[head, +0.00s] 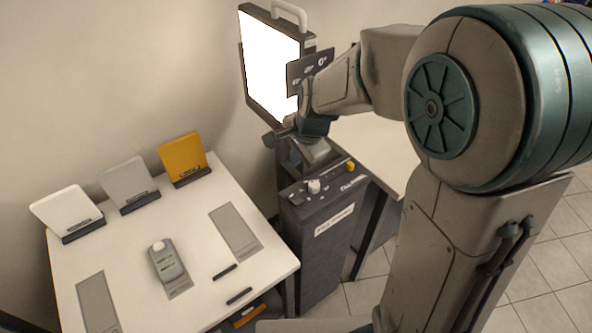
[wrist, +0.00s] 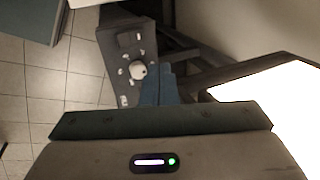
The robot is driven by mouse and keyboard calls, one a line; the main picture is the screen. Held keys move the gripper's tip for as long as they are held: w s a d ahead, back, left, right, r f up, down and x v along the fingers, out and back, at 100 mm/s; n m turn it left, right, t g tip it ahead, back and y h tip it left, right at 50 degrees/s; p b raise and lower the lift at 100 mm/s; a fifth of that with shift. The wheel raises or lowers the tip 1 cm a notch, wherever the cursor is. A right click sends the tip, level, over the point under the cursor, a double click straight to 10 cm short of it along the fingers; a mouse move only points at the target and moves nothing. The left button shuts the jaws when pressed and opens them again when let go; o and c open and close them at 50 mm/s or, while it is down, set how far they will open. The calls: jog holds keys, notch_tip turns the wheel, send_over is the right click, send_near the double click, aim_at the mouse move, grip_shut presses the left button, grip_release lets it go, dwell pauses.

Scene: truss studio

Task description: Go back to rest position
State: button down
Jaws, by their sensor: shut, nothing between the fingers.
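My gripper (head: 317,153) is in the air in front of the light panel, above the dark control box, pointing down. In the wrist view the fingers of my gripper (wrist: 159,88) are together with nothing between them.
The lit panel (head: 270,65) stands close to my gripper. A white table (head: 200,225) at left holds a grey handheld device (head: 167,262), grey pads, and white, grey and yellow stands (head: 184,158). Another table (head: 375,150) lies behind my arm. Tiled floor (head: 550,270) is open at right.

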jog(key=shift+r, duration=0.65)
jog(key=s+d+r+n+h, duration=0.1)
jog(key=s+d+r+n, duration=0.1)
jog(key=s+d+n, duration=0.3)
jog(key=s+d+r+n+h+b, duration=0.1)
jog(key=s+d+r+n, duration=0.2)
jog(key=s, duration=1.1)
jog(key=d+n, duration=0.3)
jog(key=d, duration=0.1)
jog(key=shift+d, duration=0.1)
